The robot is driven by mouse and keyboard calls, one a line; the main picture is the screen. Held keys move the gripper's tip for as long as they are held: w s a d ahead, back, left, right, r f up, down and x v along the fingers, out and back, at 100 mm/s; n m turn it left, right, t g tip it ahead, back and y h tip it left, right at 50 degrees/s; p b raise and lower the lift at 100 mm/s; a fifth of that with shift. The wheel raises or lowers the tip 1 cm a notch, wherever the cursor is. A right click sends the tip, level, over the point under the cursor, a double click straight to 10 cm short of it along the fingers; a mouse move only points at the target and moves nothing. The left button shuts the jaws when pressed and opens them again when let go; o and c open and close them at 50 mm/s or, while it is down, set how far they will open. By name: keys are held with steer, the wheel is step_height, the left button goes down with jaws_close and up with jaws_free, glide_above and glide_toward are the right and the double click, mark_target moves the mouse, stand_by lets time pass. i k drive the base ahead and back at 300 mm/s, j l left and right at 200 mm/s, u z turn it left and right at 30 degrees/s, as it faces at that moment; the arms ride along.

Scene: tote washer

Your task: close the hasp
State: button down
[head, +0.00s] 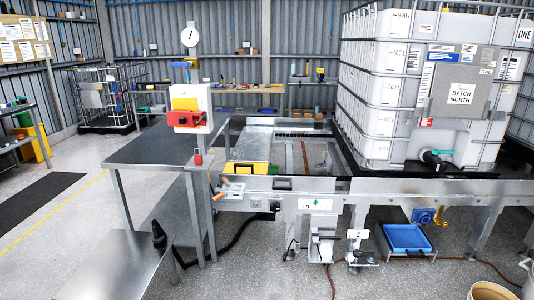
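A grey-white box with a yellow panel and a red lower part (188,108) stands at the right end of a dark-topped metal bench. A blue and yellow piece sits on top of it. A small red padlock (198,157) shows below the box, at the bench edge. The hasp itself is too small to make out, so I cannot tell whether it is open or shut. My gripper is not in view.
A dark-topped bench (150,148) stands left of a metal washer frame (290,185). A white caged tank (432,85) fills the right. A blue tray (407,238) sits low in front. A black hose (235,240) crosses the floor. A black object (159,236) stands by the near grey surface.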

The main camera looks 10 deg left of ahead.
mark_target(176, 118)
steer(key=i+u, duration=0.2)
steer(key=i, duration=0.3)
steer(key=i+l+u, duration=0.2)
steer(key=i, duration=0.25)
steer(key=i+u, duration=0.15)
steer(key=i, duration=0.35)
steer(key=i+u, duration=0.45)
steer(key=i+l+u, duration=0.15)
steer(key=i+u, duration=0.25)
steer(key=i+j+z, duration=0.15)
steer(key=i, duration=0.3)
steer(key=i+j+z, duration=0.1)
steer(key=z, duration=0.4)
steer(key=j+z, duration=0.45)
steer(key=i+l, duration=0.05)
